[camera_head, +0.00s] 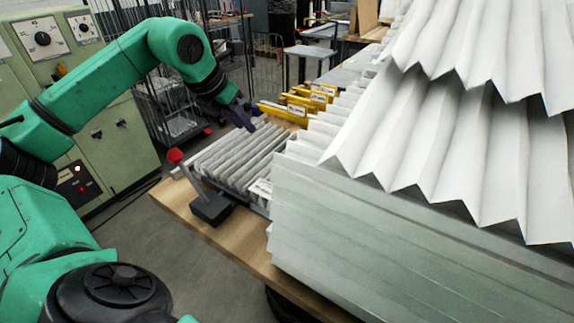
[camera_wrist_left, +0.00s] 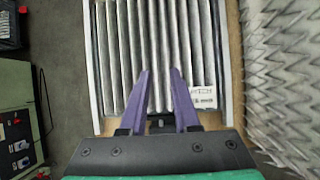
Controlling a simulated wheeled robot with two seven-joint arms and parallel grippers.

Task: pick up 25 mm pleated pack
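A grey pleated pack (camera_head: 232,158) lies flat on the wooden table, its pleats side by side. It fills the upper part of the left wrist view (camera_wrist_left: 150,40). A white label (camera_wrist_left: 203,96) at its near right corner reads "PITCH" with a number too small to read surely; the label (camera_head: 262,188) also shows in the head view. My left gripper (camera_head: 243,117) is above the pack's far part, pointing down. Its two purple fingers (camera_wrist_left: 160,85) are apart with nothing between them. I cannot tell its exact height above the pack. My right gripper is out of view.
Tall white pleated packs (camera_head: 400,240) are stacked close on the right. A dark block with a red-topped post (camera_head: 209,207) stands at the table's front edge (camera_head: 238,246). Yellow labelled pieces (camera_head: 300,102) stand behind the pack. A green control cabinet (camera_head: 110,130) is at left.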

